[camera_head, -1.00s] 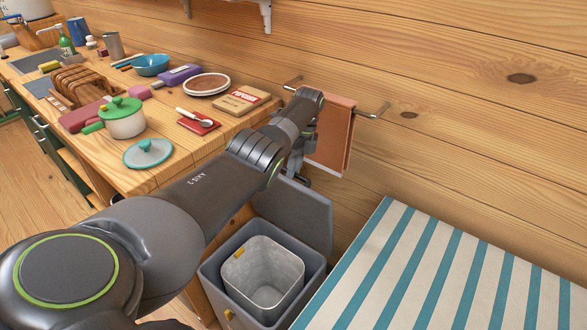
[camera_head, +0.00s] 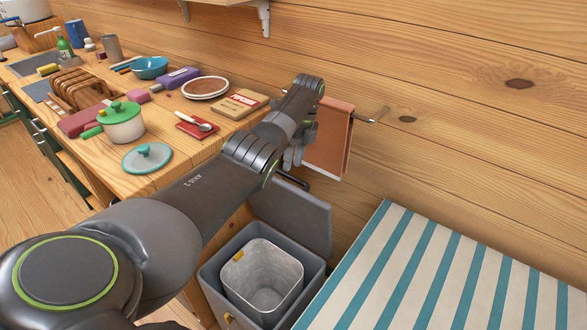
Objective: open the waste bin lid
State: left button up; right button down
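The grey waste bin (camera_head: 211,280) stands on the floor at the lower middle, beside the counter's end. Its grey lid (camera_head: 308,222) stands raised at the back, leaning toward the wooden wall. A lighter grey inner bucket (camera_head: 235,278) with a yellow tab shows inside and looks empty. My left arm crosses from the lower left. My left gripper (camera_head: 293,160) is above the raised lid, beside the hanging towel, partly hidden behind my arm. A gap from the lid seems visible, but its fingers are too hidden to judge. My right gripper is out of view.
A brown towel (camera_head: 329,140) hangs on a wall rail (camera_head: 370,120) close to my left wrist. A blue-and-white striped surface (camera_head: 440,275) lies right of the bin.

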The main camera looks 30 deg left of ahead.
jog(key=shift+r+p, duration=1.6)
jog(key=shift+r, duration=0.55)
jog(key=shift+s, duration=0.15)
